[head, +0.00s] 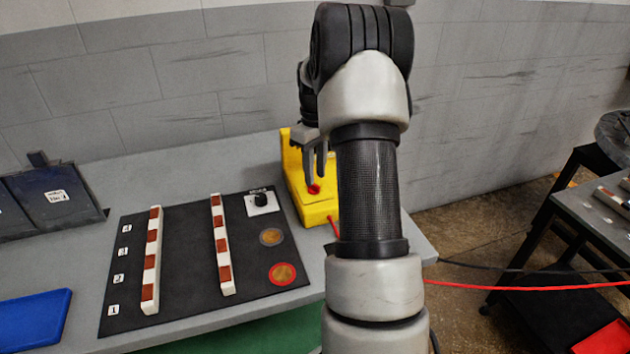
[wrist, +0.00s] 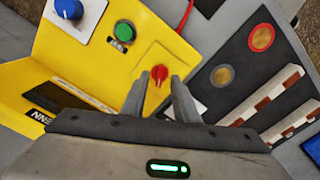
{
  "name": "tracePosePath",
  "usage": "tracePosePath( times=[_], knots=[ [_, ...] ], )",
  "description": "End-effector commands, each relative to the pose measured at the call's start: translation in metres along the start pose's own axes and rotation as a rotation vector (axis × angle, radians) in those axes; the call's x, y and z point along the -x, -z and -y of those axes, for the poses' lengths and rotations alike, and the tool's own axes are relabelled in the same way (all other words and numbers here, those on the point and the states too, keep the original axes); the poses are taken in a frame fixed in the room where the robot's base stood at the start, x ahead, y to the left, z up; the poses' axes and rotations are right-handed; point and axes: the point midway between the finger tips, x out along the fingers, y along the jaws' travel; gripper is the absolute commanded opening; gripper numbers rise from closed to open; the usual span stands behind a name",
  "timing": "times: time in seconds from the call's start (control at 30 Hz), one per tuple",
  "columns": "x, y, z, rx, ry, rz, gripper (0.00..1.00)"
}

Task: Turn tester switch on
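The yellow tester (head: 318,210) stands on the grey table, left of my arm in the head view. It fills the left of the wrist view (wrist: 70,45). Its red switch (wrist: 160,73) lies between and slightly beyond my fingertips in the wrist view, and also shows in the head view (head: 314,188). My gripper (wrist: 160,80) is open, one finger on each side of the switch, with a gap to it on both sides. In the head view my gripper (head: 314,165) points down over the tester. Whether it touches the panel I cannot tell.
The tester also has a green button (wrist: 124,33) and a blue knob (wrist: 68,8). A black mat (head: 185,255) with two striped bars, a black knob (head: 261,200) and two round pads lies to the left. A red cable (head: 480,285) runs off right.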

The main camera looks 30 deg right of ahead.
Motion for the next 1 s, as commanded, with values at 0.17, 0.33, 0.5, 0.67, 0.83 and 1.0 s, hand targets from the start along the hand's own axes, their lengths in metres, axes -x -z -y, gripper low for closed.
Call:
tracePosePath(
  times=[0.17,0.33,0.5,0.67,0.83,1.0],
  knots=[
    [-0.022,0.000,0.000,0.000,0.001,0.001,0.27],
    [-0.029,0.000,0.000,0.000,0.000,0.000,0.27],
    [-0.029,0.000,0.000,0.000,0.000,0.000,0.27],
    [-0.029,0.000,0.000,0.000,0.000,0.000,0.10],
    [-0.029,0.000,0.000,0.000,0.000,0.000,0.00],
    [-0.029,0.000,0.000,-0.010,0.000,0.000,0.00]
  ],
)
